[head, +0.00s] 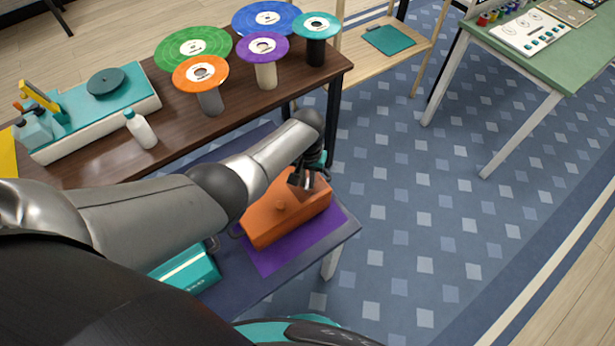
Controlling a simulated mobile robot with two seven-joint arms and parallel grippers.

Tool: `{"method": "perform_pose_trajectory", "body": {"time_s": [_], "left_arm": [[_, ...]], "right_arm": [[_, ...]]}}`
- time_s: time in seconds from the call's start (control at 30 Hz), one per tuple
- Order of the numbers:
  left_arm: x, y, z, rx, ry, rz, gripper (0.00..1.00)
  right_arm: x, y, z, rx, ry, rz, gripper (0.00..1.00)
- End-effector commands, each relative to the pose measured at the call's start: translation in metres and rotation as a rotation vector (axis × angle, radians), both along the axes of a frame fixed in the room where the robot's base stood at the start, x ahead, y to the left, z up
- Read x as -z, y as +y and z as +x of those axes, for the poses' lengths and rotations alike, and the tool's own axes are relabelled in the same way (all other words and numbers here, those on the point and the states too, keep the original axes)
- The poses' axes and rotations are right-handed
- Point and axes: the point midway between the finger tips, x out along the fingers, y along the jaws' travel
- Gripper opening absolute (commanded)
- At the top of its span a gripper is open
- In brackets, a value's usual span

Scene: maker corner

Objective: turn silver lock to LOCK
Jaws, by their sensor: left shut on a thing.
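An orange box (275,222) with a small round orange knob on its face rests on a purple mat (318,237) on the low table. My left gripper (308,184) reaches down to the far right part of the box. It is shut on a small part there, which looks to be the silver lock. The fingers and wrist hide most of that part, and I cannot read the lock's position or any LOCK marking. My right gripper is not in view.
A teal box (190,270) is partly hidden under my left arm. The dark wooden table (195,125) behind holds colored discs on stands, a white bottle (140,128) and a teal record player (95,112). A green table (560,62) stands far right. Open carpet lies right.

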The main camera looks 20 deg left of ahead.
Motion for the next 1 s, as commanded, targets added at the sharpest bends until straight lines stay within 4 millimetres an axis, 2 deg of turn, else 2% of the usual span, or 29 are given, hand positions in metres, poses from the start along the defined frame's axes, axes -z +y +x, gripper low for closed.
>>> {"method": "perform_pose_trajectory", "body": {"time_s": [0.6,1.0], "left_arm": [[0.0005,-0.0003,-0.001,0.54,0.003,-0.001,0.0],[0.0008,-0.0002,-0.0011,0.705,0.003,-0.001,0.0]], "right_arm": [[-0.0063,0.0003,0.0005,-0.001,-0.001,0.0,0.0],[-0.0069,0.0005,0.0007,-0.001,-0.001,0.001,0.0]]}}
